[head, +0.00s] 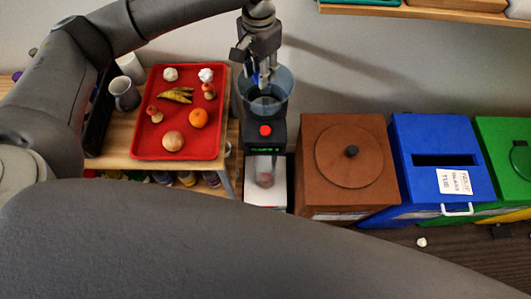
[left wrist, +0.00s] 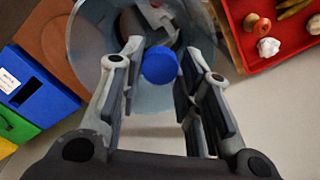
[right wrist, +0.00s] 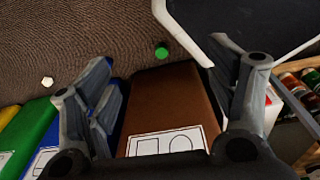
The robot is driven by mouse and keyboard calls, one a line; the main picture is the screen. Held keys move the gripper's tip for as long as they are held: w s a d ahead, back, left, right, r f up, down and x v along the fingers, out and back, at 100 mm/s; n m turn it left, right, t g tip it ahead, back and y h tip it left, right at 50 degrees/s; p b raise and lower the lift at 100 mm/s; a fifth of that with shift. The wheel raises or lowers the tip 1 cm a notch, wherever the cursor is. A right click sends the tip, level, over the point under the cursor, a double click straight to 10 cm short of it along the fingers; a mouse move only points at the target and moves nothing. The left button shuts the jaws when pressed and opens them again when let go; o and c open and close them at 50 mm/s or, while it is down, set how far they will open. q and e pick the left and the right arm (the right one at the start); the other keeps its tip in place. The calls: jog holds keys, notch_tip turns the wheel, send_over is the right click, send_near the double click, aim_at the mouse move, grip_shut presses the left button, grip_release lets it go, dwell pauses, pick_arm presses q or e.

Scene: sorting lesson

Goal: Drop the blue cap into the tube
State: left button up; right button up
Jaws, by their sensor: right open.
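The blue cap (left wrist: 160,65) sits between the fingertips of my left gripper (left wrist: 160,58), which is shut on it. The head view shows a bit of blue between the fingers of my left gripper (head: 260,80). The gripper points down over the open mouth of the clear tube (head: 281,88), which stands on a dark stand with a red button. The tube's round wall (left wrist: 85,45) surrounds the cap in the left wrist view. My right gripper (right wrist: 160,110) is open and empty, above a brown bin, outside the head view.
A red tray (head: 140,140) with fruit and mushrooms lies on the table at left. A brown bin (head: 330,195), blue bin (head: 420,135) and green bin (head: 495,130) stand right of the tube. A green cap (right wrist: 161,50) and a pale piece (right wrist: 47,82) lie on the floor.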

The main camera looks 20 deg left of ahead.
pick_arm(q)
jog(key=o, duration=0.3)
pick_arm(e)
jog(key=shift+d, duration=0.15)
jog(key=shift+s+d, duration=0.1)
pick_arm(q)
jog(key=shift+r, duration=0.2)
notch_tip(320, 180, up, 12)
jog(key=shift+f, duration=0.2)
dwell(0.4)
